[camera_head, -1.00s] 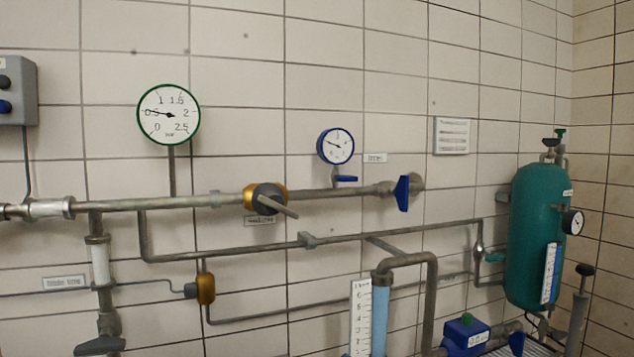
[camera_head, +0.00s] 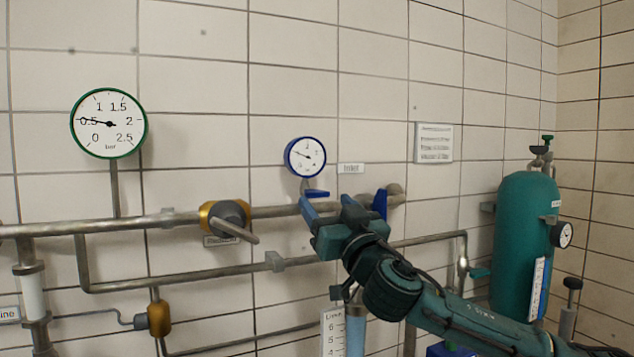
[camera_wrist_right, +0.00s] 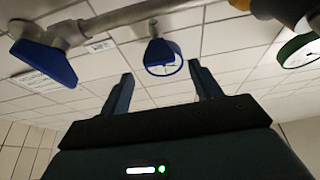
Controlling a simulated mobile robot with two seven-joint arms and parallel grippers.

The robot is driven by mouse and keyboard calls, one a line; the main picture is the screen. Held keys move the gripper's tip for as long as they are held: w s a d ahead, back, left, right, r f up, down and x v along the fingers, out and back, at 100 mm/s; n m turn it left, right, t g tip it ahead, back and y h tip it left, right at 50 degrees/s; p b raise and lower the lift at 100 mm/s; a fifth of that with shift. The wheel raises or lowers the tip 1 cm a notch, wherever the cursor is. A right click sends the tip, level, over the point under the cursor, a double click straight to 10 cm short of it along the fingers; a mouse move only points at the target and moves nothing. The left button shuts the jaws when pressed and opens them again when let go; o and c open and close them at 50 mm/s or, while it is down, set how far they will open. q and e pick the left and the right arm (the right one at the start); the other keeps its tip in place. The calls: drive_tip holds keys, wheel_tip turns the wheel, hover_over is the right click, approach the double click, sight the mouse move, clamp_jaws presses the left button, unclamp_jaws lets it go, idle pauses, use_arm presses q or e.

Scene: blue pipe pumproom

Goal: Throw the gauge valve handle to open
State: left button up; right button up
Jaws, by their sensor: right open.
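The small blue gauge valve handle (camera_head: 318,193) sits under the blue-rimmed gauge (camera_head: 305,157) and points sideways to the right. In the right wrist view the handle (camera_wrist_right: 158,52) appears between the fingertips but beyond them, with the gauge (camera_wrist_right: 165,68) behind it. My right gripper (camera_head: 325,208) is open and empty, just below and close to the handle. In the right wrist view its two fingers (camera_wrist_right: 160,72) are spread apart, with no contact visible. My left gripper is not in view.
A larger blue valve handle (camera_head: 380,204) is right of the gripper, also large in the wrist view (camera_wrist_right: 42,62). A yellow valve with a grey lever (camera_head: 230,217) is on the pipe to the left. A green tank (camera_head: 522,245) stands at right.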

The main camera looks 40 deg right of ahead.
sight(319, 195)
drive_tip(key=p+x, duration=0.2)
drive_tip(key=x, duration=0.2)
drive_tip(key=shift+d+r+p, duration=0.15)
drive_tip(key=shift+r+p, duration=0.1)
drive_tip(key=shift+p, duration=0.15)
drive_tip(key=shift+w+d+r, duration=0.1)
drive_tip(key=shift+w, duration=0.4)
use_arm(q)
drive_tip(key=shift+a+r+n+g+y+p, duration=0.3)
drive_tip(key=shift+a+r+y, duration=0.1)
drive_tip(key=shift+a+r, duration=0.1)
use_arm(e)
drive_tip(key=shift+w, duration=0.15)
drive_tip(key=shift+c, duration=0.5)
drive_tip(key=c, duration=0.9)
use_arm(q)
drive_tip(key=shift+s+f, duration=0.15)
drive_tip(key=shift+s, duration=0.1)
